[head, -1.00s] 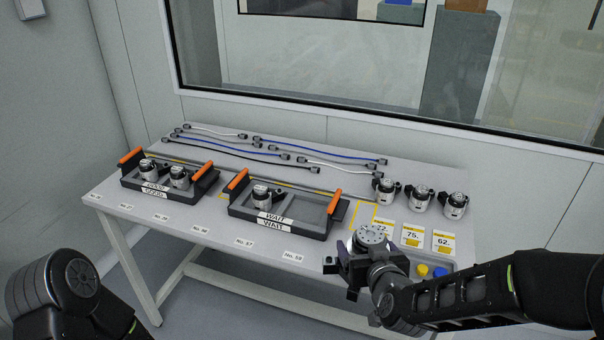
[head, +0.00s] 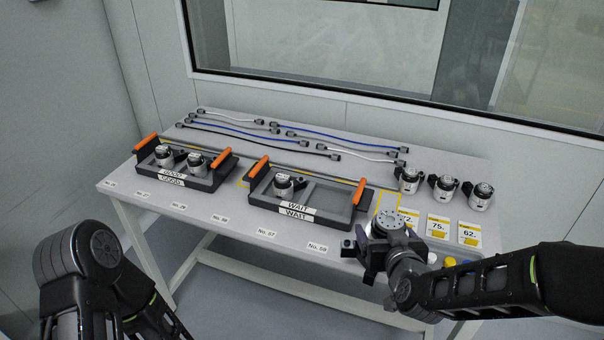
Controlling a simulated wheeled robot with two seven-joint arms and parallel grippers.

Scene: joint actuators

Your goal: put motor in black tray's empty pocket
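My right gripper (head: 368,260) is shut on a silver motor (head: 391,222), held with its round flange face up over the table's front edge, right of the WAIT tray. The black WAIT tray (head: 270,203) has orange handles. A motor (head: 283,187) sits in its left part, and its right pocket (head: 326,200) is empty. The black GOOD tray (head: 202,184) to the left holds two motors (head: 164,156) (head: 197,163). My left arm shows at the lower left, but its gripper is not visible.
Three motors (head: 410,180) (head: 443,188) (head: 481,196) stand in a row at the table's right, behind number cards (head: 438,227). Several cables (head: 300,134) lie along the back. Numbered labels (head: 266,233) line the front edge. A wall with a window stands behind the table.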

